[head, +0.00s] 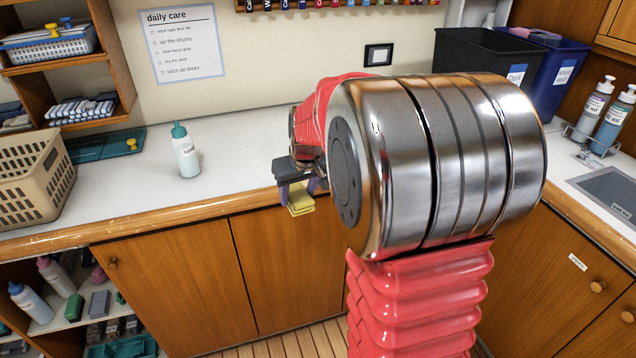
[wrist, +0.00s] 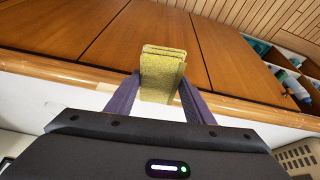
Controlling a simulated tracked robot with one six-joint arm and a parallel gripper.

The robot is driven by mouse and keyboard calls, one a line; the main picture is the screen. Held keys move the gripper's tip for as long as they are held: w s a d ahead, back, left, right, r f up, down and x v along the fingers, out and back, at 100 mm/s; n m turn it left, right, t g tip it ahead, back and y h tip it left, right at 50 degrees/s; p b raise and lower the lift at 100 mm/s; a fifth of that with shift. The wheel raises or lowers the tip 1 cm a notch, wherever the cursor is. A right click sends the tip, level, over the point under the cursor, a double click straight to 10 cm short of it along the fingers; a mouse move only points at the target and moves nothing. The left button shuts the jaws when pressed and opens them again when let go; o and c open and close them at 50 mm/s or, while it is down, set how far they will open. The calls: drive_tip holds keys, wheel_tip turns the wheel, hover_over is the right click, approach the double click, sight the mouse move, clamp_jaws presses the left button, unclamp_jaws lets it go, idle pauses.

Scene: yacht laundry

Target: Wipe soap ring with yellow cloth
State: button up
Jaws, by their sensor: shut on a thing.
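My gripper (head: 300,190) is shut on a folded yellow cloth (head: 299,204). It holds the cloth by the counter's front edge, in front of the wooden cabinet doors. In the wrist view the yellow cloth (wrist: 162,72) is clamped between the two purple fingers of my gripper (wrist: 155,95). I cannot make out a soap ring in either view. Part of the white counter (head: 240,165) is hidden behind my arm.
A white bottle with a teal cap (head: 186,155) stands on the counter left of my gripper. A beige basket (head: 35,180) is at the far left. Dark bins (head: 485,60) and pump bottles (head: 595,105) stand at the right. The counter between bottle and gripper is clear.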

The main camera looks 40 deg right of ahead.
drive_tip(key=w+a+f, duration=0.1)
drive_tip(key=a+f, duration=0.2)
drive_tip(key=a, duration=0.3)
drive_tip(key=w+a+f+n, duration=0.1)
drive_tip(key=a+f, duration=0.2)
drive_tip(key=a, duration=0.4)
drive_tip(key=w+a+f+n+y, duration=0.1)
drive_tip(key=a+f, duration=0.2)
drive_tip(key=a, duration=0.3)
drive_tip(key=shift+w+a+f, duration=0.15)
drive_tip(key=shift+w+a, duration=0.05)
drive_tip(key=shift+a, duration=0.1)
